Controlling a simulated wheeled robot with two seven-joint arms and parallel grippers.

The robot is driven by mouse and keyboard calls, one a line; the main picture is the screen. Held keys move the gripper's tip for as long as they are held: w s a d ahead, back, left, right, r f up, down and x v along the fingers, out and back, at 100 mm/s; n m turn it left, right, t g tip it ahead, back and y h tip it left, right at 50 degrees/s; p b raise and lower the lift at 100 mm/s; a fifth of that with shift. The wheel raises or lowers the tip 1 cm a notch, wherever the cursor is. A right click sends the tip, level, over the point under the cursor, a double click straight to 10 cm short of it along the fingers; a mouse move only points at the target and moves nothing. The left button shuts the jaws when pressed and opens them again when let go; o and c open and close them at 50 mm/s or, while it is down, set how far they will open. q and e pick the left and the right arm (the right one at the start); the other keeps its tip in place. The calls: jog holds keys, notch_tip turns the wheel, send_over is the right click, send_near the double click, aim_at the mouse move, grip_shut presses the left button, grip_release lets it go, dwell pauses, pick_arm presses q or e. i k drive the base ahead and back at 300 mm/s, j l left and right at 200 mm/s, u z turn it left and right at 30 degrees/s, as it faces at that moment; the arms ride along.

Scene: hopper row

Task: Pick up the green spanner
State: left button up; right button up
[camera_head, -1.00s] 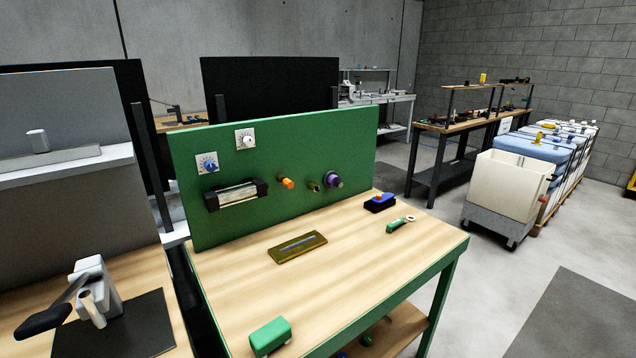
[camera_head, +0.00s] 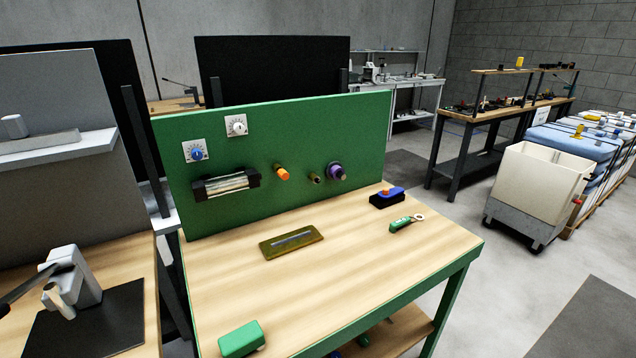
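A green tool with a pale ring at its right end, which looks like the green spanner (camera_head: 405,223), lies flat on the right part of the wooden bench top (camera_head: 350,265). It lies apart from the things around it. Neither of my grippers shows in this view.
A blue and black block (camera_head: 386,198) sits behind the spanner. A shallow brownish tray (camera_head: 291,242) lies mid-bench and a green box (camera_head: 241,340) at the front left. A green panel (camera_head: 270,150) with knobs closes the back. A white bin cart (camera_head: 537,190) stands right; floor between is clear.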

aim_at(407, 220)
jog(key=l+u, duration=0.2)
jog(key=l, duration=0.9)
jog(key=l+u, duration=0.15)
jog(key=l, duration=0.95)
